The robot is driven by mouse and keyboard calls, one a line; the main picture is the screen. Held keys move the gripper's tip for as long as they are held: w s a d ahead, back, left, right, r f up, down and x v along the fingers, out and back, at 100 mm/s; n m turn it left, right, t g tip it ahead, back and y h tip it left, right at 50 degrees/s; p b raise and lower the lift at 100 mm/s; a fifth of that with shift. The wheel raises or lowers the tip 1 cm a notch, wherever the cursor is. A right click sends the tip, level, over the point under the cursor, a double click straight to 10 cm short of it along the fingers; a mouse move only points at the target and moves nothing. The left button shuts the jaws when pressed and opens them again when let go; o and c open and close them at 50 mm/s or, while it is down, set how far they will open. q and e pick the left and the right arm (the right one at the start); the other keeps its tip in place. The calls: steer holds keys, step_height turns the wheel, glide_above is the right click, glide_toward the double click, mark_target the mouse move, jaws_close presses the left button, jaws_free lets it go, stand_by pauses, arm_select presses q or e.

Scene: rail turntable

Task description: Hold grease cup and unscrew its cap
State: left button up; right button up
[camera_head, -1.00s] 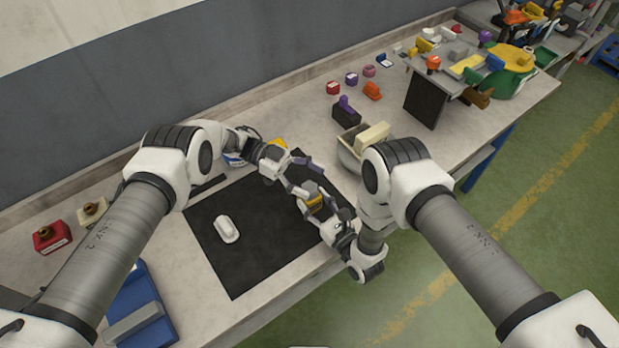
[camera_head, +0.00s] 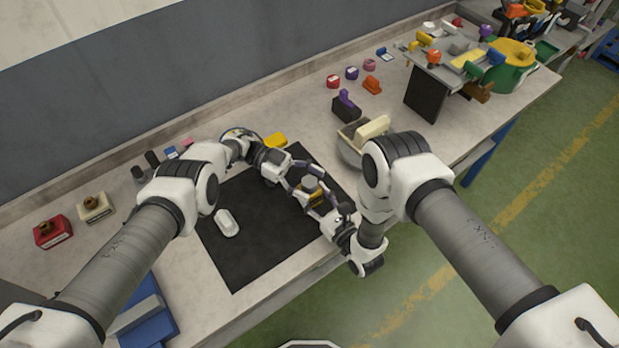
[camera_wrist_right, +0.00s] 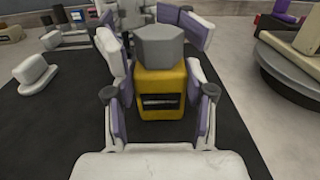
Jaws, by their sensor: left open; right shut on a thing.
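The grease cup has a yellow body (camera_wrist_right: 160,95) with a dark slot and a grey hexagonal cap (camera_wrist_right: 159,46) on top. It is upright above the black mat (camera_head: 245,262); the cap (camera_head: 309,183) also shows in the head view. My right gripper (camera_wrist_right: 161,112) is shut on the yellow body, one purple pad on each side. My left gripper (camera_head: 301,178) is open and reaches in from the far left at cap height. In the right wrist view its purple-padded fingers stand on both sides of the cap, apart from it. The cup's underside is hidden.
A white rounded block (camera_head: 227,223) lies on the mat. A yellow block (camera_head: 276,140) lies behind it. A grey round container (camera_head: 349,150) stands right of the mat. Red (camera_head: 52,231) and cream (camera_head: 95,207) boxes with brass tops are at the left. The mat's front is clear.

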arm_select(q)
jaws_close()
steer(key=shift+r, duration=0.1)
steer(key=n+t+h, duration=0.1)
steer(key=n+t, duration=0.2)
steer(key=t, duration=0.1)
steer(key=n+t, duration=0.3)
steer(key=t, duration=0.1)
steer(key=shift+h, duration=0.4)
steer(key=n+t, duration=0.2)
steer(key=t, duration=0.1)
steer(key=n+t+y, duration=0.1)
steer(key=n+t, duration=0.1)
steer(key=t, duration=0.1)
steer(key=shift+s+d, duration=0.15)
steer(key=shift+s, duration=0.05)
steer(key=shift+w+n+t+y, duration=0.15)
steer(key=shift+n+t+y, duration=0.55)
steer(key=shift+n+t, duration=0.35)
jaws_free()
